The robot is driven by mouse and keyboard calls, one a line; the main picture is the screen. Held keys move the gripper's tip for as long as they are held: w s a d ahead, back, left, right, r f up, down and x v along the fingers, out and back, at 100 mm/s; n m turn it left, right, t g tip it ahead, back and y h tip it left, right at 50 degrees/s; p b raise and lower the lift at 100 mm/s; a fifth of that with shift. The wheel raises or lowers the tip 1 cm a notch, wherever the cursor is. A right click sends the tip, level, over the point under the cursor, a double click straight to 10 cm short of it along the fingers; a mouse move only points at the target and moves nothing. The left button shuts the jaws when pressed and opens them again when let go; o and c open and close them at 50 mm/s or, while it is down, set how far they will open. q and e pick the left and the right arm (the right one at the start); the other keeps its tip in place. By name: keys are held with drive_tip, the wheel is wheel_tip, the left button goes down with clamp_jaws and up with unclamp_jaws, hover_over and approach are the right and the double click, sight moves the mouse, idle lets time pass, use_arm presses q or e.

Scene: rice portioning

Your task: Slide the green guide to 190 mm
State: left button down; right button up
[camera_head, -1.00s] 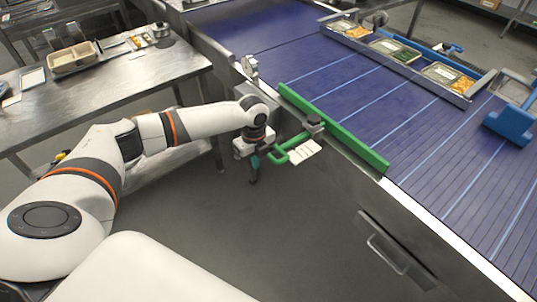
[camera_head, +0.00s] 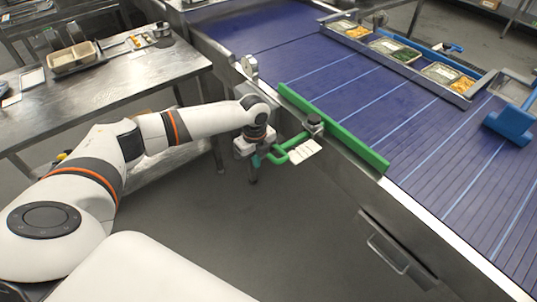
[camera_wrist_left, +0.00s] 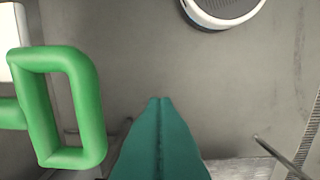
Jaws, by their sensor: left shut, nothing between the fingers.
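The green guide (camera_head: 335,128) is a long green bar along the near edge of the blue conveyor. A green loop handle (camera_head: 291,147) sticks out from it toward me, with a white plate (camera_head: 304,152) carrying marks too small to read beside it. My left gripper (camera_head: 253,178) is shut and empty, hanging just left of the handle in the head view. In the left wrist view, the teal fingers of the gripper (camera_wrist_left: 160,104) are pressed together, and the handle (camera_wrist_left: 97,110) stands to their left with a gap between. My right gripper is not in view.
The blue conveyor (camera_head: 280,25) fills the right, with a rail of food trays (camera_head: 395,50) across it and a blue tool (camera_head: 510,124) at right. A steel table (camera_head: 120,85) stands at left. The grey floor (camera_head: 290,230) below the gripper is clear.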

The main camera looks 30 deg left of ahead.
use_arm(q)
drive_tip(key=shift+w+d+b, duration=0.3)
drive_tip(key=shift+w, duration=0.45)
drive_tip(key=shift+w+d+b, duration=0.3)
drive_tip(key=shift+w+b, duration=0.05)
drive_tip(key=shift+w, duration=0.4)
drive_tip(key=shift+w+d+b, duration=0.3)
drive_tip(key=shift+w, duration=0.45)
idle(1.8)
drive_tip(key=shift+w+d+b, duration=0.25)
drive_tip(key=shift+w+b, duration=0.15)
drive_tip(key=shift+w, duration=0.2)
drive_tip(key=shift+w+d+b, duration=0.25)
drive_tip(key=shift+w+b, duration=0.15)
drive_tip(key=shift+w, duration=0.2)
idle(1.2)
drive_tip(key=shift+s+a+p, duration=0.3)
drive_tip(key=shift+s+p, duration=0.4)
drive_tip(key=shift+p, duration=0.3)
drive_tip(key=shift+s+a+p, duration=0.25)
drive_tip(key=shift+s+p, duration=0.45)
drive_tip(key=shift+p, duration=0.25)
wheel_tip(320, 180, up, 8)
drive_tip(key=p, duration=0.7)
